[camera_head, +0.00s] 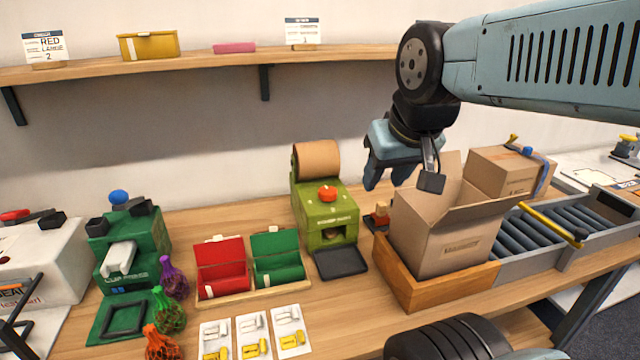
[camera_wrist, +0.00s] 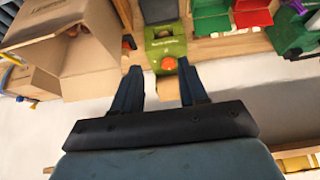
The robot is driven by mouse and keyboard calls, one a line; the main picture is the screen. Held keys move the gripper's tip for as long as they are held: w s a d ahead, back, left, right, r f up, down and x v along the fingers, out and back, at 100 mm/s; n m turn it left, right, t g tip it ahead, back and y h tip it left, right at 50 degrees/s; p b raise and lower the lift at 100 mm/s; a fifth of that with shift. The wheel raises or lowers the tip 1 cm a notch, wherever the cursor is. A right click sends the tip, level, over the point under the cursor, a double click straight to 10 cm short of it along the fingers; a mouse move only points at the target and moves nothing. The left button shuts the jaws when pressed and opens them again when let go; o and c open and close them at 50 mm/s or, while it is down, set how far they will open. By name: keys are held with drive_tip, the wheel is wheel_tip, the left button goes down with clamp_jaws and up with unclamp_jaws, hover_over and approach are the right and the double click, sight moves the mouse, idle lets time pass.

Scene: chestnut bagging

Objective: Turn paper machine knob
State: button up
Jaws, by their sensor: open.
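The green paper machine (camera_head: 330,225) stands on the bench against the wall, with a brown paper roll (camera_head: 317,160) at its back and a black tray at its front. Its orange-red knob (camera_head: 327,194) sits on top. In the wrist view the machine (camera_wrist: 164,42) appears upside down, and the knob (camera_wrist: 169,63) shows beyond the fingertips. My gripper (camera_head: 382,182) is up in the air to the right of the machine, above the large carton. Its fingers (camera_wrist: 158,84) are spread apart with nothing between them, and they do not touch the knob.
A large open carton (camera_head: 432,235) in a wooden tray (camera_head: 440,292) stands right of the machine. Red (camera_head: 220,268) and green (camera_head: 277,258) boxes stand to its left. A roller conveyor (camera_head: 560,225) lies at right. A shelf (camera_head: 200,67) runs above.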

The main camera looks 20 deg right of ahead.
drive_tip(key=o, duration=0.3)
drive_tip(key=shift+w+r, duration=0.15)
drive_tip(key=shift+w, duration=0.1)
drive_tip(key=o, duration=0.4)
drive_tip(key=shift+n+g, duration=0.5)
drive_tip(key=shift+n, duration=0.2)
drive_tip(key=w, duration=0.2)
drive_tip(key=w+r, duration=0.1)
drive_tip(key=w, duration=0.1)
drive_tip(key=shift+a, duration=0.2)
drive_tip(key=shift+o, duration=0.2)
drive_tip(key=n+g, duration=0.5)
drive_tip(key=n, duration=0.3)
hover_over(328, 190)
wheel_tip(328, 190, down, 8)
wheel_tip(328, 190, down, 13)
drive_tip(key=shift+f, duration=0.1)
drive_tip(key=shift+c, duration=0.2)
